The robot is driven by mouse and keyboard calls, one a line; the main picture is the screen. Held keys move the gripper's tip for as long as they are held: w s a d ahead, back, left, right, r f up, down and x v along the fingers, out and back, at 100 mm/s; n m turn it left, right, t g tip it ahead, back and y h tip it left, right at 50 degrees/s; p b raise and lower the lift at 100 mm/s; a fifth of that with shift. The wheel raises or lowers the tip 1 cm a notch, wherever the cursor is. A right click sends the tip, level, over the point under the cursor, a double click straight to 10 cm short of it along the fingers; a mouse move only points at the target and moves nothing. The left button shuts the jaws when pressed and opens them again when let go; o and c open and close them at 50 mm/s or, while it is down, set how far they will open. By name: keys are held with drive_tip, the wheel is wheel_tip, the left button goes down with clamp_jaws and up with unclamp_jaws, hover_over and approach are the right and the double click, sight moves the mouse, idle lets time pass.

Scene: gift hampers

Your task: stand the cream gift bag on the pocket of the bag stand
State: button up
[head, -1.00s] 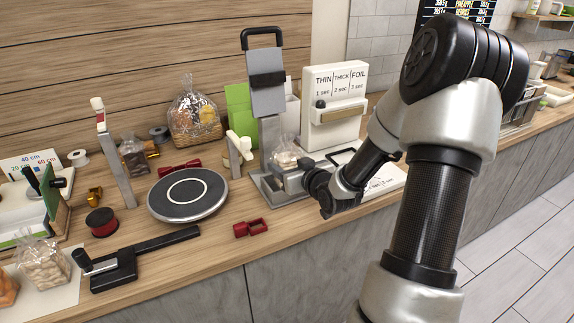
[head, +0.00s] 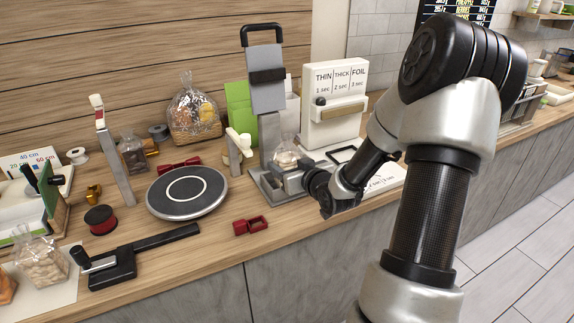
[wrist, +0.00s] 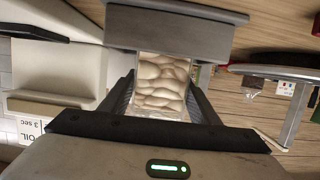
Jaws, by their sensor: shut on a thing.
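The cream gift bag (head: 285,157) is a clear bag with cream-coloured pieces inside. In the wrist view the bag (wrist: 160,85) sits between my two fingers. My gripper (head: 292,180) is shut on it, low over the base of the grey upright stand. That stand, apparently the bag stand (head: 269,135), has a tall column, a black-handled plate on top and a low base. In the wrist view a grey part (wrist: 175,28) of it lies right against or just beyond the bag. The bag's underside and its contact with the pocket are hidden.
A white sealer (head: 333,105) stands close behind and right of my gripper. A round dark turntable (head: 187,193) and a small red open piece (head: 250,226) lie to the left. Another clear bag (head: 42,262) is at the far left. The counter's front edge is near.

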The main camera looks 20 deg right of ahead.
drive_tip(key=shift+f+b, duration=1.05)
drive_tip(key=shift+b, duration=0.15)
idle(1.7)
drive_tip(key=o, duration=1.3)
drive_tip(key=shift+c, duration=0.2)
drive_tip(key=shift+o, duration=0.3)
drive_tip(key=shift+o, duration=1.9)
drive_tip(key=p+v, duration=0.3)
drive_tip(key=v, duration=0.9)
drive_tip(key=shift+r, duration=0.45)
drive_tip(key=p+v, duration=0.1)
drive_tip(key=p, duration=0.3)
drive_tip(key=p+v, duration=0.2)
drive_tip(key=p, duration=0.3)
drive_tip(key=p+v, duration=0.2)
drive_tip(key=p, duration=0.2)
drive_tip(key=shift+s+a+f, duration=0.1)
drive_tip(key=shift+s+f, duration=0.1)
drive_tip(key=shift+f, duration=0.15)
